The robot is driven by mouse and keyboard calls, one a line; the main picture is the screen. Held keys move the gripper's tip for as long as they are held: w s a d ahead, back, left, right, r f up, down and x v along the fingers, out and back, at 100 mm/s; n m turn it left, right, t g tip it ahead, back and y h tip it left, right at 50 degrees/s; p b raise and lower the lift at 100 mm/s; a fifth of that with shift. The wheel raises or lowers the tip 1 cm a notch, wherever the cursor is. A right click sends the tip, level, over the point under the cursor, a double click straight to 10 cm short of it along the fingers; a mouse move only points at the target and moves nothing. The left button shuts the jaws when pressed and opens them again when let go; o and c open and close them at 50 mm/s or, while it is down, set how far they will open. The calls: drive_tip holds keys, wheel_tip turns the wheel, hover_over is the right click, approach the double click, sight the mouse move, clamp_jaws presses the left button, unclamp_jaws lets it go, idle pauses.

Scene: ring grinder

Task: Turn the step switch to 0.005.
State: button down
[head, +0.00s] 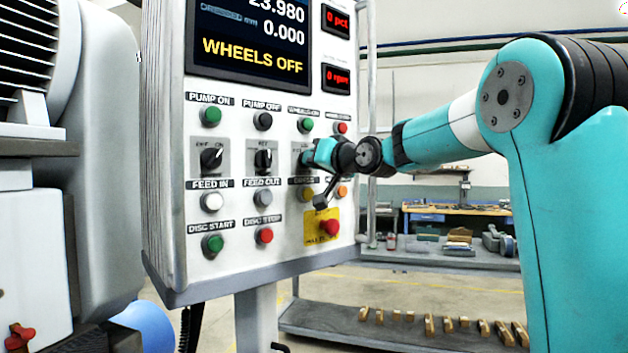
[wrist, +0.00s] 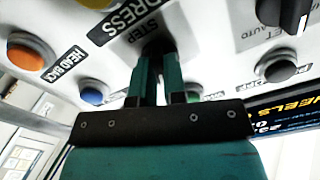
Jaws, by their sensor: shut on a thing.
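The step switch (wrist: 157,46) is a dark rotary knob on a pale plate marked STEP in the wrist view. My gripper (wrist: 158,62) reaches it with both green fingers, one on each side, and is shut on it. The fingers cover most of the knob, so its pointer and the set value cannot be read. In the head view my gripper (head: 309,156) meets the panel at the third switch plate of the middle row. The arm hides most of that switch.
The white control panel (head: 172,200) carries several buttons and two other black switches (head: 212,158) (head: 264,160). The screen (head: 250,40) reads WHEELS OFF and 0.000. A red stop button (head: 329,227) on yellow sits below my gripper. A shelf with parts (head: 400,340) stands behind.

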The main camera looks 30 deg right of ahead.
drive_tip(key=shift+n+b, duration=1.9)
drive_tip(key=shift+b, duration=0.2)
drive_tip(key=c, duration=1.2)
unclamp_jaws()
drive_tip(key=shift+s, duration=0.1)
drive_tip(key=shift+s+d+b, duration=0.2)
drive_tip(key=shift+s+b, duration=0.7)
drive_tip(key=shift+s, duration=1.95)
drive_tip(key=shift+s+d+b, duration=0.25)
drive_tip(key=shift+s+b, duration=0.65)
drive_tip(key=shift+s, duration=2)
drive_tip(key=shift+s+d+b, duration=0.2)
drive_tip(key=shift+s+b, duration=0.7)
drive_tip(key=shift+s, duration=1.95)
